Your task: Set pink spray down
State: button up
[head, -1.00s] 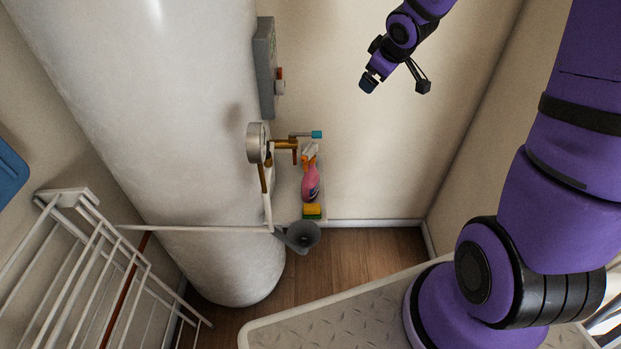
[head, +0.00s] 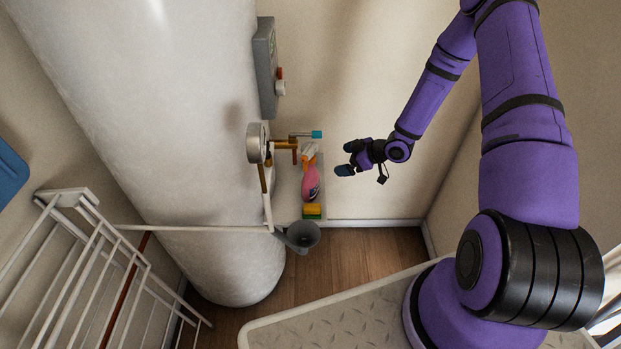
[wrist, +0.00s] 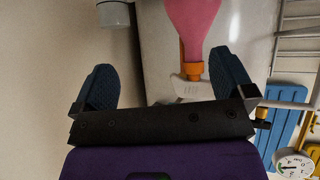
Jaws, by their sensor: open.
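The pink spray (head: 311,183) is a pink bottle with an orange collar and a white sprayer head. In the head view it stands beside the tall white tank, just behind a yellow-green sponge. My gripper (head: 349,158) is open to the right of the bottle, its fingers pointing left toward it, apart from it. In the wrist view the bottle (wrist: 191,18) shows upside down beyond my open gripper (wrist: 164,80), nearer the right finger. Nothing is held between the fingers. The bottle's base is cut off in the wrist view.
The sponge (head: 312,211) is close in front of the bottle. A gauge (head: 257,143) and a brass valve with a blue handle (head: 316,134) are close to its left and above. A grey funnel (head: 302,235) and a white rack (head: 90,255) are lower left. The right wall is bare.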

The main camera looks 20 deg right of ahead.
aim_at(318, 179)
jog(key=a+f+y, duration=0.1)
jog(key=a+f, duration=0.2)
jog(key=a+f+y, duration=0.1)
jog(key=a+f, duration=0.3)
jog(key=shift+t+y, duration=0.3)
jog(key=shift+y, duration=0.1)
jog(key=shift+f+x, duration=0.15)
jog(key=shift+x, duration=1.15)
jog(key=shift+f+x, duration=0.15)
jog(key=shift+x, duration=1.15)
jog(key=shift+d, duration=0.15)
jog(key=c, duration=1.2)
jog(key=shift+r, duration=0.15)
jog(key=shift+r, duration=0.25)
jog(key=s+d, duration=1)
jog(key=d, duration=0.5)
